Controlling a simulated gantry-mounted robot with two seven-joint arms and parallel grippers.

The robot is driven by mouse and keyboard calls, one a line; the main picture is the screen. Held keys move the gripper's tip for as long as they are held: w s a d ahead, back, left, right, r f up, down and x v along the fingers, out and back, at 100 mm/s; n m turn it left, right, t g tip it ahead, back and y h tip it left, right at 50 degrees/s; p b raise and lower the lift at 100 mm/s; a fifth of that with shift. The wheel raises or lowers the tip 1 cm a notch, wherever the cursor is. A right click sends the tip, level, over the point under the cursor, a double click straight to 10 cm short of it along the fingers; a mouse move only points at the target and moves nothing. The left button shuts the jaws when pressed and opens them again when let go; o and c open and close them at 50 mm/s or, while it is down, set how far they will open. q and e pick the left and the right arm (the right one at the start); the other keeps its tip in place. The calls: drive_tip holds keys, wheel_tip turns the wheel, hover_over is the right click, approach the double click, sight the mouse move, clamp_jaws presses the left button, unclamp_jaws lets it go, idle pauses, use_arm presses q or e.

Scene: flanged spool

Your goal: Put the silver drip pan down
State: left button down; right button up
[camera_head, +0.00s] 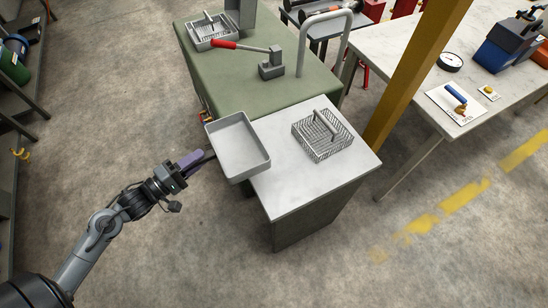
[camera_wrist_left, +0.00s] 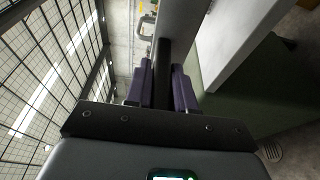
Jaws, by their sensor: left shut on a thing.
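The silver drip pan (camera_head: 238,147) is a shallow, empty rectangular tray. In the head view it overlaps the left edge of the pale-topped table (camera_head: 290,195), and its left part is over the floor. I cannot tell whether it touches the top. My left gripper (camera_head: 206,156), with purple fingers, is shut on the pan's dark handle at its left side. In the left wrist view the handle (camera_wrist_left: 162,75) stands between the two purple fingers (camera_wrist_left: 161,90), and the pan's grey side (camera_wrist_left: 182,25) is beyond. My right gripper is out of view.
A wire basket (camera_head: 322,135) with a handle sits on the pale table, right of the pan. The front of that top is clear. A green bench behind holds a red-handled tool (camera_head: 270,62) and another basket (camera_head: 212,32). A yellow post (camera_head: 415,75) stands at the right.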

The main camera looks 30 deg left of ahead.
use_arm(q)
drive_tip(key=shift+w+d+f, duration=0.15)
drive_tip(key=shift+d+f, duration=0.05)
drive_tip(key=shift+f, duration=0.05)
drive_tip(key=w+d+f+b, duration=0.6)
drive_tip(key=w+d+f, duration=0.1)
drive_tip(key=f, duration=0.3)
drive_tip(key=shift+w+d+f+b, duration=0.15)
drive_tip(key=shift+w+f+b, duration=0.2)
drive_tip(key=shift+w, duration=0.35)
drive_tip(key=shift+r, duration=0.1)
drive_tip(key=c, duration=1)
unclamp_jaws()
drive_tip(key=shift+f, duration=0.2)
drive_tip(key=shift+o, duration=0.2)
drive_tip(key=shift+r, duration=0.1)
